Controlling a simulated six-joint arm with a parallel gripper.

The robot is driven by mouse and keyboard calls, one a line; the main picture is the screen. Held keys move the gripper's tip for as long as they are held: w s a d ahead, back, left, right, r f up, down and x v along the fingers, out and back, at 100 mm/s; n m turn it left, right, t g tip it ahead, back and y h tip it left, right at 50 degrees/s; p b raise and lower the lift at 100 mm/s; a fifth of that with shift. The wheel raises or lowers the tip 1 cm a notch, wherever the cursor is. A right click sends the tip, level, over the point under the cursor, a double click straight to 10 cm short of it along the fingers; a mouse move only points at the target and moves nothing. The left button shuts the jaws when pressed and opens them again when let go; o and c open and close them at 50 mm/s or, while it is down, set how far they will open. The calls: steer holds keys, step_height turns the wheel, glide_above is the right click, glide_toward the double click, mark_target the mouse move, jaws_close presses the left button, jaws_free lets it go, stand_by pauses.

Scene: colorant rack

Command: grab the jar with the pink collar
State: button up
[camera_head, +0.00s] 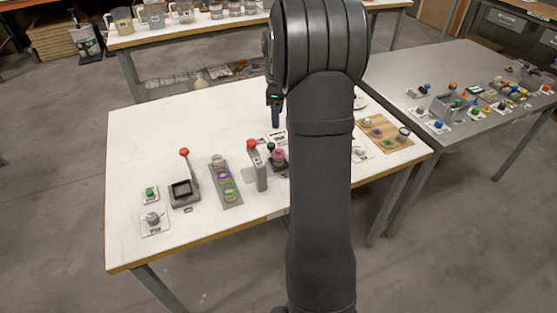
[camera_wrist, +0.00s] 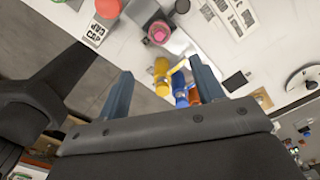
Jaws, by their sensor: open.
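A pink-topped item (camera_head: 278,154) stands on the white table just right of the red-knobbed grey post; it may be the jar with the pink collar, but its collar is too small to make out. In the wrist view a pink round piece (camera_wrist: 159,34) sits in a dark round part on a grey base, above and beyond my fingertips. My gripper (camera_wrist: 160,67) is open, its two blue fingers apart. In the head view my gripper (camera_head: 275,115) hangs above the table behind the pink item, and my arm hides part of the table.
A grey rack (camera_head: 237,203) with several small coloured items lies left of the red-knobbed post (camera_head: 259,172). A red-levered device (camera_head: 184,191) stands further left. A wooden board (camera_head: 376,147) with several items is at right. The table's back left is clear.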

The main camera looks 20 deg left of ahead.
steer(key=f+m, duration=0.1)
steer(key=f, duration=0.3)
steer(key=f+m, duration=0.2)
steer(key=f, duration=0.1)
steer(key=f+m, duration=0.1)
steer(key=f, duration=0.3)
steer(key=shift+s+f+m, duration=0.25)
steer(key=shift+f+m, duration=0.05)
steer(key=shift+m, duration=0.1)
steer(key=shift+w+d+f, duration=0.1)
steer(key=shift+f, duration=1.25)
steer(key=shift+w+d+f, duration=0.1)
steer(key=shift+f, duration=1.25)
steer(key=c, duration=0.9)
